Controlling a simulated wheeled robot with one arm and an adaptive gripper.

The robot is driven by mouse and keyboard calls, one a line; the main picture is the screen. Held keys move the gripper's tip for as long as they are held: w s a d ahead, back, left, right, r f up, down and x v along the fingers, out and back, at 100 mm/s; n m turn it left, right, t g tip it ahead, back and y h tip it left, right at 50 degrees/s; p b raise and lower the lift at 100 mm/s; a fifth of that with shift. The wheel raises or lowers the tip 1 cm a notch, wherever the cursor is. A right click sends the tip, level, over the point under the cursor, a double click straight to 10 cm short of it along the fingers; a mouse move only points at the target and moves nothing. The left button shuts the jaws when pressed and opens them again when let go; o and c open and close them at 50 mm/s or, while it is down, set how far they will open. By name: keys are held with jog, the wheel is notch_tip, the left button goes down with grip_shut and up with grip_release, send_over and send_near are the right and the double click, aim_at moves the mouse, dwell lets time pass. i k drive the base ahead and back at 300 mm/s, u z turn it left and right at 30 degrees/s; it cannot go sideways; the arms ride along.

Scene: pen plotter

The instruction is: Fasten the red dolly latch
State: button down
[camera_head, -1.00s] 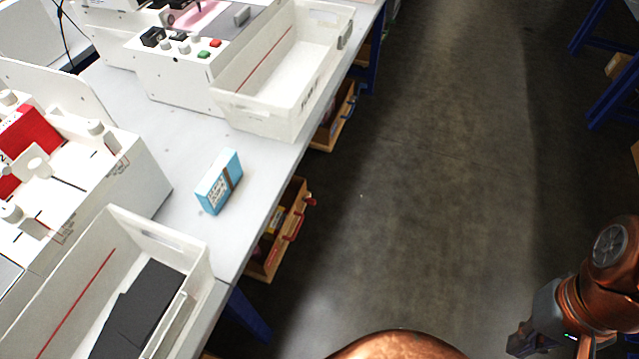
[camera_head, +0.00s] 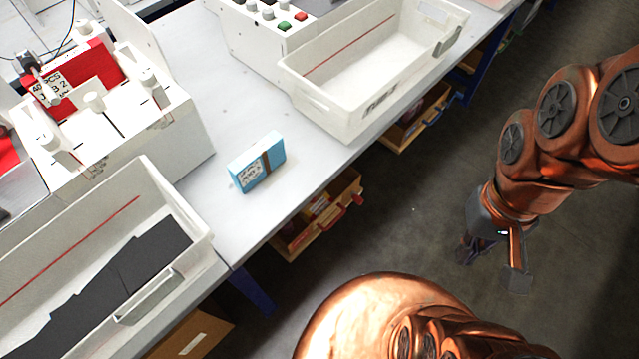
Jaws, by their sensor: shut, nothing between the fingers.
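Under the bench edge sits a wooden box-like dolly (camera_head: 292,246) with red fittings on its outer side. A red handle-like piece (camera_head: 334,218), perhaps the latch, shows there. It is small, and I cannot tell whether it is fastened. My gripper (camera_head: 470,250) hangs at the right over the floor, to the right of the dolly and apart from it. It is shut and empty, and touches nothing.
A second wooden dolly (camera_head: 440,104) stands farther back under the bench (camera_head: 215,98). On the bench are a blue box (camera_head: 257,162), an empty white bin (camera_head: 336,122), a bin with dark sheets (camera_head: 190,262) and white machines. Floor (camera_head: 420,215) right of the dollies is clear.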

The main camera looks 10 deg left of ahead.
aim_at(357, 198)
jog(key=u, duration=0.25)
jog(key=i, duration=0.25)
jog(key=u, duration=2.35)
jog(key=k, duration=0.8)
jog(key=u, duration=0.3)
